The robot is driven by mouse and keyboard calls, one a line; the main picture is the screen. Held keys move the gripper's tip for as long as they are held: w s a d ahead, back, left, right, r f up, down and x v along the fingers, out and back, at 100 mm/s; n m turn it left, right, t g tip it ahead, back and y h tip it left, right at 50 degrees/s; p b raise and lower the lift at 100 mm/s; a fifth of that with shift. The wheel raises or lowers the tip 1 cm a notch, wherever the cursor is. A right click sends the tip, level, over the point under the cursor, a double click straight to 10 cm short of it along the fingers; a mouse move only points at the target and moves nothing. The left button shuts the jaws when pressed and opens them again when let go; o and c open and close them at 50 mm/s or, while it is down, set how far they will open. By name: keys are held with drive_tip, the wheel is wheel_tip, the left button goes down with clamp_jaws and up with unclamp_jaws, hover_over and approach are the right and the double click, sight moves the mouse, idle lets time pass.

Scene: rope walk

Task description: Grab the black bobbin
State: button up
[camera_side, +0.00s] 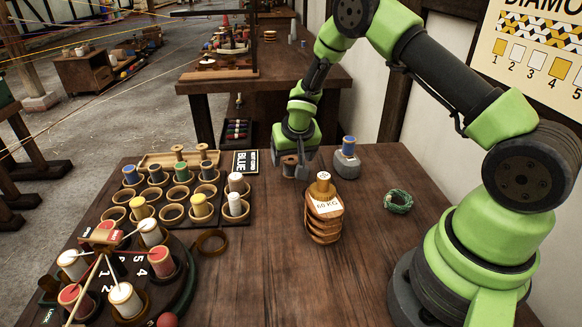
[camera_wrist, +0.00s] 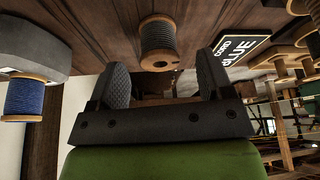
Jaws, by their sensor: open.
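The black bobbin (camera_wrist: 158,40), dark cord on a wooden spool, is in the upper middle of the wrist view. It lies ahead of my gripper (camera_wrist: 163,80), in line with the gap between the two fingers. The fingers are apart with nothing held between them. In the side view my gripper (camera_side: 298,168) is low over the back of the table, pointing down. The bobbin (camera_side: 288,165) shows there partly hidden by the fingers. I cannot tell the exact gap between fingertips and bobbin.
A blue bobbin (camera_side: 348,143) sits on a grey stand (camera_side: 346,162) to the right. A dark card reading BLUE (camera_side: 245,162) and a rack of bobbins (camera_side: 236,219) are left. A stacked wooden weight (camera_side: 324,228) stands in front. A green cord coil (camera_side: 398,201) lies right.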

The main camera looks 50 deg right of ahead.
sight(291, 163)
drive_tip(key=shift+x, duration=1.85)
drive_tip(key=c, duration=1)
